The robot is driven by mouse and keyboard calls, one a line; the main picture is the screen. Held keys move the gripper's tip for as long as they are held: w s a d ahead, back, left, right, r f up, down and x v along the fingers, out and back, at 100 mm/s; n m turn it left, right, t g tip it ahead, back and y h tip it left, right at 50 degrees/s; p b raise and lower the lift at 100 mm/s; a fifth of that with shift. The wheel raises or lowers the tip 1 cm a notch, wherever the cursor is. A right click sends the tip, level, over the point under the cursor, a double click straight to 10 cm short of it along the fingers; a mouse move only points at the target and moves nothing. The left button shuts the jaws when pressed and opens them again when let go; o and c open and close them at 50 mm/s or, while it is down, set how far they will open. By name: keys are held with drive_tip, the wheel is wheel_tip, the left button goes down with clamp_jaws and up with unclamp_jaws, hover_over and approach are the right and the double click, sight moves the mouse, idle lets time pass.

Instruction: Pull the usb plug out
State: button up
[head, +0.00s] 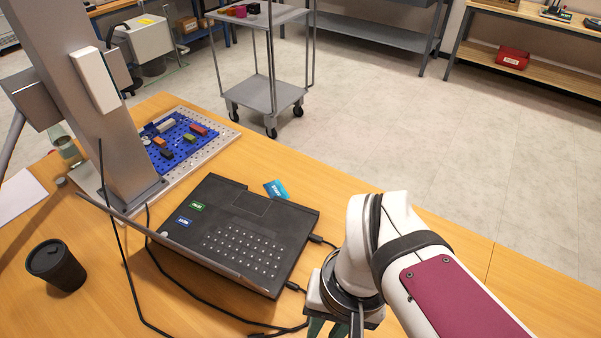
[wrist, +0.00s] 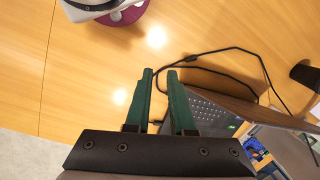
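A black laptop (head: 245,235) lies open on the wooden table, and part of it shows in the wrist view (wrist: 208,112). Two dark cable plugs sit at its right side: one (head: 317,239) farther back and one (head: 294,286) nearer the front corner. I cannot tell which is the USB plug. My gripper (head: 328,328) is low in the head view, just right of the front plug, its green fingers partly cut off. In the wrist view my gripper (wrist: 160,74) is open, with a gap between its fingers. A small dark plug end (wrist: 155,122) shows low between them, near the laptop.
A black cable (head: 185,292) loops over the table in front of the laptop. A dark cup (head: 56,266) stands at the left. A metal column (head: 105,120) rises beside a blue tray (head: 190,137) of small parts. A blue card (head: 276,189) lies behind the laptop. The right table is clear.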

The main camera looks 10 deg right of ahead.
drive_tip(key=o, duration=0.4)
drive_tip(key=w+n, duration=0.2)
drive_tip(key=w, duration=0.2)
drive_tip(key=w+d+n, duration=0.1)
drive_tip(key=w+n, duration=0.1)
drive_tip(key=w, duration=0.3)
drive_tip(key=w+d+r+n, duration=0.1)
drive_tip(key=w+n, duration=0.1)
drive_tip(key=w, duration=0.2)
drive_tip(key=shift+w+d+h, duration=0.2)
drive_tip(key=shift+h, duration=0.2)
drive_tip(key=n+h, duration=0.1)
drive_tip(key=n, duration=0.8)
hover_over(317, 237)
wheel_tip(317, 237, down, 8)
wheel_tip(317, 237, down, 14)
drive_tip(key=shift+s, duration=0.1)
drive_tip(key=shift+f, duration=0.45)
clamp_jaws()
